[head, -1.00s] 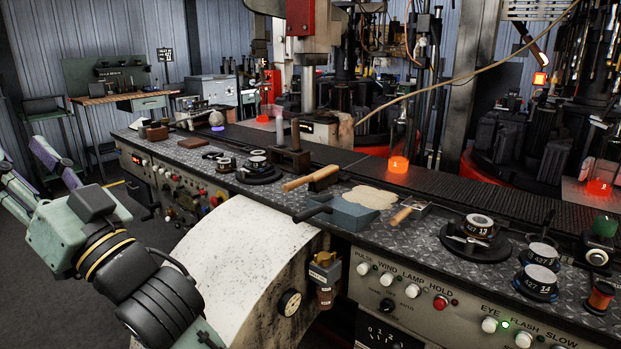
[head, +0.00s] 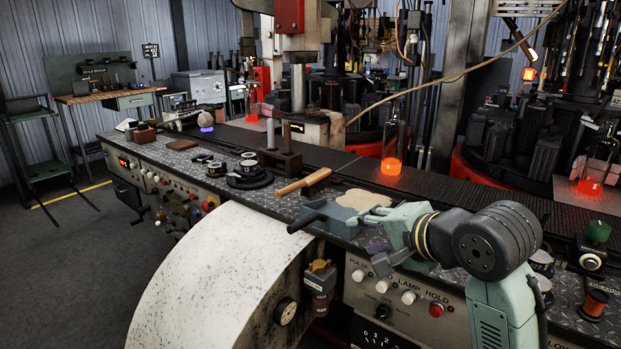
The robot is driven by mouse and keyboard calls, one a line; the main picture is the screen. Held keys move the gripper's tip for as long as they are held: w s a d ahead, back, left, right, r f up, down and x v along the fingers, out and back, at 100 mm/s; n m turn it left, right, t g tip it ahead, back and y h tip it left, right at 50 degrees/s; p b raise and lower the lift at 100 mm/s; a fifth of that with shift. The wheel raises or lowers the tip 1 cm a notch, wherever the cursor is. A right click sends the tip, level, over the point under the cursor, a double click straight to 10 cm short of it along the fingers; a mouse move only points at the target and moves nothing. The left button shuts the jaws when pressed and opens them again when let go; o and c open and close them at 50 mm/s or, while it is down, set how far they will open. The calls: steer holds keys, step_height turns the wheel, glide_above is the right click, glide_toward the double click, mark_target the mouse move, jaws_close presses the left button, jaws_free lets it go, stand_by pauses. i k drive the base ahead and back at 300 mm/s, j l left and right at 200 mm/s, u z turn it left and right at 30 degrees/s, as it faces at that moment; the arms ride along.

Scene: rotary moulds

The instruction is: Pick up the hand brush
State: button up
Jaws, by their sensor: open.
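The hand brush (head: 290,188) lies on the diamond-plate bench top near the middle of the head view. My gripper (head: 370,216) is right of the brush and closer to the camera, over the bench edge beside a blue pan. It is open, and I see nothing held in it.
The blue pan (head: 326,219), with a dark handle, lies just in front of the brush. A sandy pile (head: 362,199) lies right of it. A dark block with posts (head: 287,160) stands behind. A glowing bottle (head: 392,150) stands on the conveyor. A white drum (head: 215,270) bulges out in front.

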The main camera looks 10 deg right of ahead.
mark_target(314, 184)
steer(key=i+j, duration=0.2)
steer(key=i, duration=0.25)
steer(key=i+j, duration=0.2)
steer(key=i, duration=0.2)
